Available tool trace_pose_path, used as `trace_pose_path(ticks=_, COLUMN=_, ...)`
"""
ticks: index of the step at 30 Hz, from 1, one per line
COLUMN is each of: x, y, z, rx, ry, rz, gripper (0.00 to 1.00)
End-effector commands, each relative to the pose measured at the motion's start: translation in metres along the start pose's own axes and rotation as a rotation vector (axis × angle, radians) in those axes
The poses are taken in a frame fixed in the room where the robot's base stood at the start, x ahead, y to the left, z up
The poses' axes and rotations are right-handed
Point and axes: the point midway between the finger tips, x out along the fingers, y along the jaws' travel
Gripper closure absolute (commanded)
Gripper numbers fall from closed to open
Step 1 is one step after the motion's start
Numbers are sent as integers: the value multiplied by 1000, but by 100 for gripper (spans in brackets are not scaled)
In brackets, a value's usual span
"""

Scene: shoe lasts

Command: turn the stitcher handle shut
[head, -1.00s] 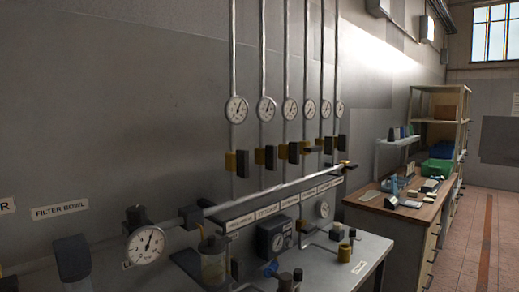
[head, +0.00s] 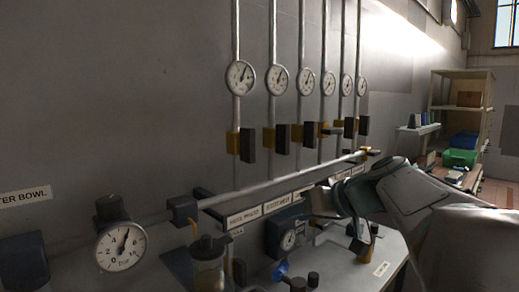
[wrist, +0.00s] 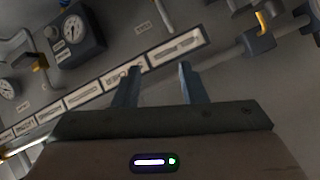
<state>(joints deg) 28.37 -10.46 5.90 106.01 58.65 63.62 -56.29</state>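A row of yellow-bodied valves with dark handles sits on the vertical pipes in the head view. Most handles, such as the nearest one (head: 248,145), stand upright along their pipes; one farther handle (head: 331,131) lies crosswise. I cannot tell which is the stitcher handle, because the labels (head: 243,217) below are too small to read surely. My gripper (wrist: 158,82) is open and empty in the wrist view, its two fingers apart in front of the label strip (wrist: 180,46). In the head view my gripper is below the valves, near the label strip, its fingers unclear.
Round gauges (head: 240,77) sit above the valves. A horizontal pipe (head: 285,186) runs along the wall. A large gauge (head: 121,247), a filter bowl (head: 208,265) and a regulator (head: 287,235) crowd the bench (head: 378,263). Shelving (head: 490,100) stands far right.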

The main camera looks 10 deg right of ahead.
Motion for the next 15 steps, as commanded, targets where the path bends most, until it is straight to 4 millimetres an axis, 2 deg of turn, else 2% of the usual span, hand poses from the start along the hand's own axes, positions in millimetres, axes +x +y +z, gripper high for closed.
trace_pose_path(ticks=1, x=-8, y=13, z=-24, rx=-46, ry=91, rz=-17, gripper=62)
trace_pose_path(ticks=3, x=-25, y=22, z=-59, rx=-129, ry=213, rz=-42, gripper=62)
trace_pose_path(ticks=6, x=-51, y=32, z=-97, rx=-237, ry=364, rz=-55, gripper=62)
trace_pose_path(ticks=9, x=-72, y=38, z=-122, rx=-318, ry=471, rz=-56, gripper=62)
trace_pose_path(ticks=11, x=-81, y=40, z=-132, rx=-351, ry=512, rz=-53, gripper=62)
trace_pose_path(ticks=15, x=-87, y=40, z=-144, rx=-385, ry=554, rz=-51, gripper=62)
